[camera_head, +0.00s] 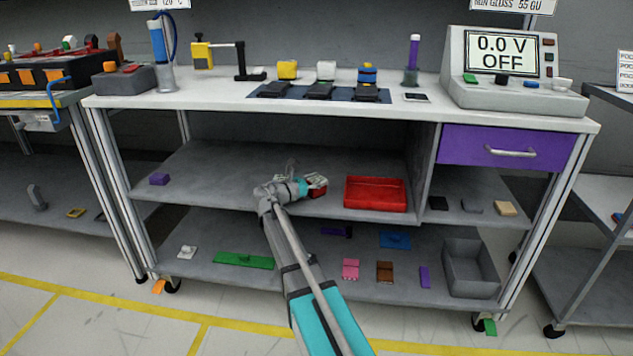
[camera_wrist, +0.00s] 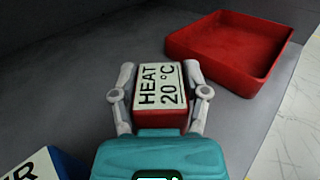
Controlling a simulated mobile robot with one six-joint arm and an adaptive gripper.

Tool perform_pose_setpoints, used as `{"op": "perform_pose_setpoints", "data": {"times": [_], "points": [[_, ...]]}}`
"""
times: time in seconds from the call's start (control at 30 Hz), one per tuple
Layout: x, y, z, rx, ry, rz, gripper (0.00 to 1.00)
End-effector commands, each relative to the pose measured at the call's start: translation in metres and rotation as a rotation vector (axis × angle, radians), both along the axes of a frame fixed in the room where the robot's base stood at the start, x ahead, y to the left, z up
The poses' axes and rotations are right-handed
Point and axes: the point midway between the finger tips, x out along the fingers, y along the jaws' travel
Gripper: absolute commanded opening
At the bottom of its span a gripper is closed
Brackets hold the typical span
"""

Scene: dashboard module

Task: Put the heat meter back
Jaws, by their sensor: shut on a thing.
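The heat meter (camera_wrist: 160,85) is a small red box with a pale face reading "HEAT 20 °C". My gripper (camera_wrist: 160,75) has one finger on each side of it and is shut on it. In the head view, my gripper (camera_head: 305,185) is over the middle shelf of the workbench, and the red meter (camera_head: 318,188) shows partly at its end. I cannot tell whether the meter touches the shelf. A red tray (camera_head: 375,207) lies on the shelf just right of the meter, apart from it and empty; it also shows in the wrist view (camera_wrist: 215,75).
A blue box (camera_wrist: 45,165) with a white label is close by at lower left in the wrist view. A small purple block (camera_head: 159,179) lies at the left of the middle shelf (camera_head: 205,190). The worktop (camera_head: 210,95) overhangs the shelf. A side panel (camera_head: 425,175) stands right of the tray.

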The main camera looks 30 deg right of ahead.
Motion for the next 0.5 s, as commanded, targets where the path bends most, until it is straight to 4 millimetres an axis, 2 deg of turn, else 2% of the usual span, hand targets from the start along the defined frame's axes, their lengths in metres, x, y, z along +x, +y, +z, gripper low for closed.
{"op": "perform_pose_setpoints", "data": {"times": [0.13, 0.17, 0.2, 0.23, 0.5], "points": [[-0.0001, -0.0002, -0.0040, -0.001, 0.000, 0.000, 0.02], [0.0000, -0.0003, -0.0029, 0.000, 0.000, 0.000, 0.65], [-0.0001, -0.0003, -0.0026, 0.000, 0.000, 0.000, 0.72], [-0.0001, -0.0004, -0.0026, 0.000, 0.000, 0.000, 0.75], [-0.0002, -0.0006, -0.0025, 0.000, 0.000, -0.001, 0.75]]}}
